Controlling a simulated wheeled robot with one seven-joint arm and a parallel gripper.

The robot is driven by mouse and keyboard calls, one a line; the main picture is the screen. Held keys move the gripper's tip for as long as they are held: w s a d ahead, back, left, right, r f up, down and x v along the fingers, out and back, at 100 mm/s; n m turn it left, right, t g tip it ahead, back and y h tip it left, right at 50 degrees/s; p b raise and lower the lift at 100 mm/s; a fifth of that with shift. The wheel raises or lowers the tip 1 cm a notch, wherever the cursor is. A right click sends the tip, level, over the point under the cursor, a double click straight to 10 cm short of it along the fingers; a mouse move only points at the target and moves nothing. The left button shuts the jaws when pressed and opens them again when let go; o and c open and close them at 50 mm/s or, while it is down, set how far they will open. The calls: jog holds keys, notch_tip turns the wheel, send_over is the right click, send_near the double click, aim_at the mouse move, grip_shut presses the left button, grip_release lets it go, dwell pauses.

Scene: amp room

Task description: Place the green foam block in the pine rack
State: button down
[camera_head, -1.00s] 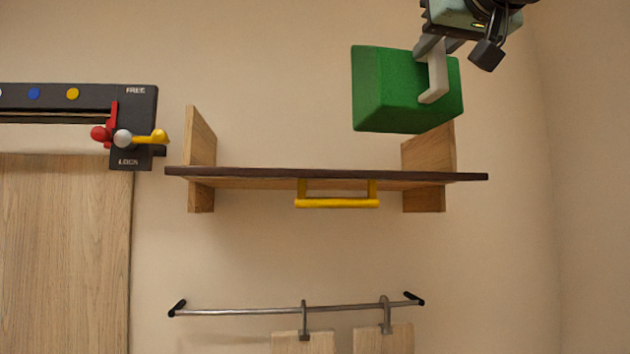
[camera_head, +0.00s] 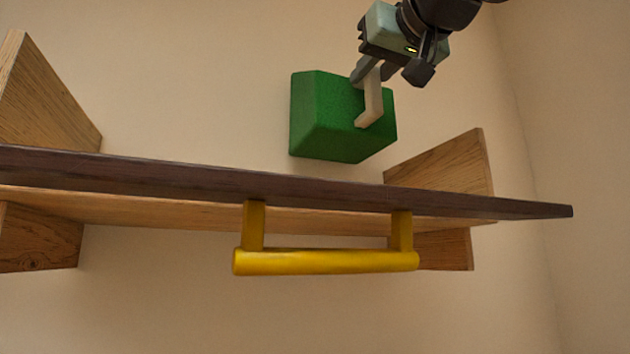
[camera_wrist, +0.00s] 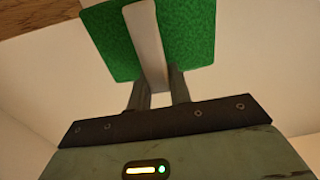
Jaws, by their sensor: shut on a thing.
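The green foam block (camera_head: 328,115) is held above the pine rack (camera_head: 150,177), a wall shelf with a dark front edge and wooden end boards. My gripper (camera_head: 368,105) is shut on the block, gripping it from the upper right. The block is between the two end boards in the picture, nearer the right one. Its lower corner shows just above the shelf's front edge; the shelf's top surface is hidden from below, so I cannot tell the gap. In the wrist view the block (camera_wrist: 110,40) fills the upper middle, with a pale finger across it.
A yellow handle bar (camera_head: 325,262) hangs under the shelf's front edge. The right end board (camera_head: 445,165) stands close to the right of the block. The left end board (camera_head: 45,95) is farther away. Bare wall lies behind, with open room left of the block.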

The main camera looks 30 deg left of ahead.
aim_at(377, 96)
notch_tip(377, 96, down, 5)
jog(key=shift+d+r+b, duration=0.1)
jog(key=shift+r+b, duration=0.05)
jog(key=shift+b, duration=0.6)
notch_tip(377, 96, down, 5)
jog(key=shift+s+f, duration=0.1)
jog(key=shift+f+b, duration=0.4)
jog(key=shift+b, duration=0.1)
jog(key=shift+f, duration=0.2)
jog(key=c, duration=1.3)
grip_release()
